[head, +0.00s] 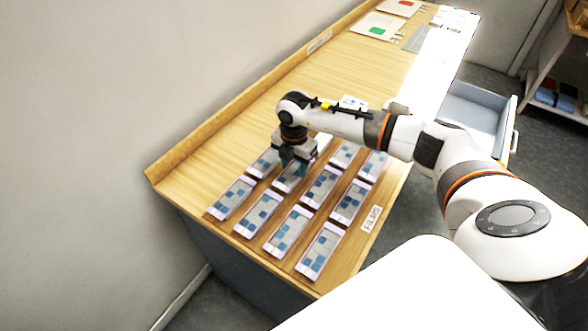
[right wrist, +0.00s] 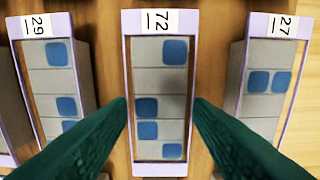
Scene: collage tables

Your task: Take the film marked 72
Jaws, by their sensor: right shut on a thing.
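The film marked 72 (right wrist: 160,78) is a pale lilac-framed strip with grey cells and several blue squares, upright in the middle of the right wrist view. My right gripper (right wrist: 160,103) has its dark green fingers on both long sides of it, shut on it. In the head view the right gripper (head: 291,163) points down among the rows of films, partly hiding the film it holds (head: 288,183). Film 29 (right wrist: 60,82) lies to its left and film 27 (right wrist: 266,82) to its right in the wrist view. My left gripper is not in view.
Several other films (head: 321,250) lie in rows on the wooden table (head: 235,140), close around the gripper. A FILMS label (head: 371,218) is at the table's edge. A bright panel (head: 437,60) and cards (head: 380,27) are farther back. An open drawer (head: 478,110) stands out at right.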

